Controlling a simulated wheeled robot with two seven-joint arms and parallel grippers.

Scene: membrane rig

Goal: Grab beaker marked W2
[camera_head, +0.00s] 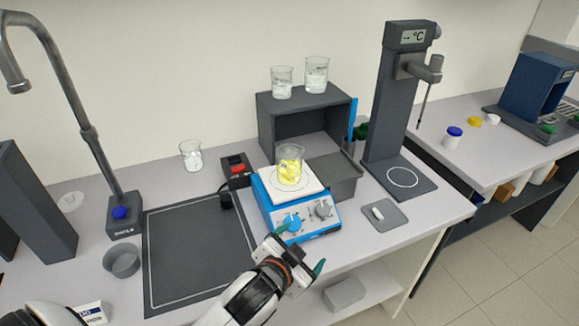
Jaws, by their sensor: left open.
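Several glass beakers are in view; no W2 mark is legible on any of them. Two beakers, one (281,82) smaller and one (316,75) larger, stand on the grey open box (268,128), both with clear or whitish contents. Another beaker (191,155) stands on the counter near the wall. A beaker with yellow contents (290,166) sits on the white top of the blue hotplate (327,222). My left gripper (297,256) is open and empty, in front of the hotplate and apart from every beaker. My right gripper is not in view.
A tall grey stand with a °C display (383,95) rises right of the box. A tap (88,130) arches at the left. A dark framed panel (195,250) covers the counter's middle. A small grey plate (385,220) lies near the right edge.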

